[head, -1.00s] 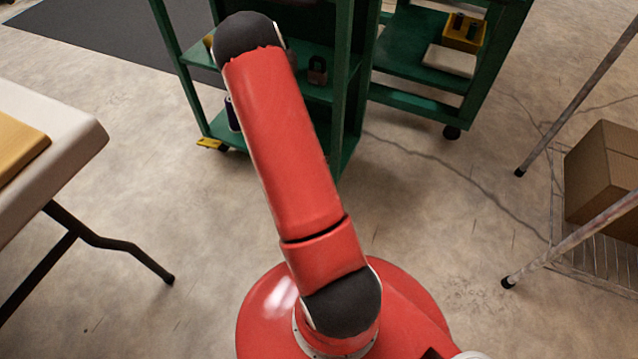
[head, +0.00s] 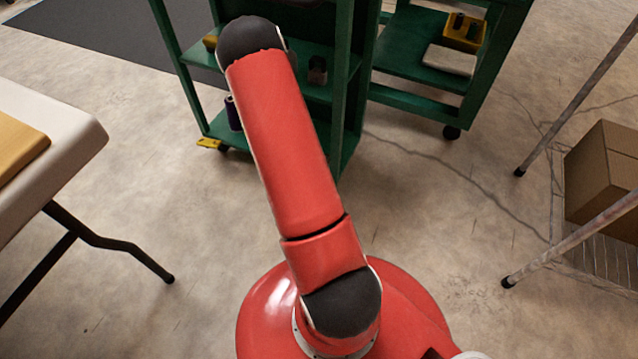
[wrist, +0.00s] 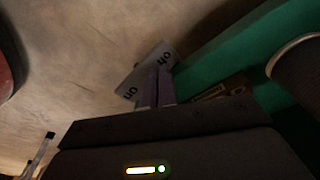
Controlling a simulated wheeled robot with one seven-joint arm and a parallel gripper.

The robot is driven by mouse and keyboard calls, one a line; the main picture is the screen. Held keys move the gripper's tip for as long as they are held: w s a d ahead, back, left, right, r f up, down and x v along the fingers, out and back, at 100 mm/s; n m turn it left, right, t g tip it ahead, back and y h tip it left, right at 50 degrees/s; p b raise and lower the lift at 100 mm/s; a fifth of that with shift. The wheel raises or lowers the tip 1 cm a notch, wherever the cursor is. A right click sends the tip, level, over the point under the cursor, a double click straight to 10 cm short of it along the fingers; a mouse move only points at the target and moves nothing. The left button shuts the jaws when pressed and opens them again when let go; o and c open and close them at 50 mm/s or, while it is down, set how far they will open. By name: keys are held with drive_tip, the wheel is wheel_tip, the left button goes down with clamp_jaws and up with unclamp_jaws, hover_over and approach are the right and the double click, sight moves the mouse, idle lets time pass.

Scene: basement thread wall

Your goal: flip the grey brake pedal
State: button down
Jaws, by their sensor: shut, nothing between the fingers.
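In the wrist view a light grey plate with dark lettering (wrist: 134,82) lies beside the green cart's edge; it looks like the grey brake pedal. My gripper (wrist: 160,68) points at it, with its narrow purplish fingers together and empty. The fingers overlap the middle of the plate in the picture, hiding part of it. I cannot tell whether they touch it or which way the pedal is tilted. In the head view my own arm hides the gripper, and I cannot make out the grey pedal.
A green cart (head: 342,95) with shelves stands ahead, with a yellow pedal (head: 208,143) low at its left caster. A second green cart (head: 415,97) is to its right. A table (head: 75,150) stands left and a cardboard box (head: 603,170) right. Floor between is clear.

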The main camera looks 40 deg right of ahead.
drive_tip(key=shift+r, duration=0.1)
wheel_tip(320, 180, up, 7)
drive_tip(key=p, duration=0.5)
drive_tip(key=shift+w+a, duration=0.1)
idle(0.6)
drive_tip(key=a+r+n+t+y+p, duration=0.1)
drive_tip(key=a+r+n+p, duration=0.15)
drive_tip(key=a+r, duration=0.55)
drive_tip(key=w+a+r+n+t+y+p, duration=0.1)
drive_tip(key=a+r+n, duration=0.25)
drive_tip(key=r, duration=0.85)
drive_tip(key=a+r+n+t+p, duration=0.15)
drive_tip(key=a+r+n, duration=0.3)
drive_tip(key=r, duration=0.65)
drive_tip(key=s+a+r+n+t+p, duration=0.1)
drive_tip(key=s+a+r+n, duration=0.3)
drive_tip(key=s+r, duration=0.4)
drive_tip(key=s+a+r+n+t+p, duration=0.1)
drive_tip(key=s+a+r+n+p, duration=0.1)
drive_tip(key=s+a+r+n, duration=0.3)
wheel_tip(320, 180, up, 3)
drive_tip(key=s, duration=0.3)
drive_tip(key=shift+a, duration=0.35)
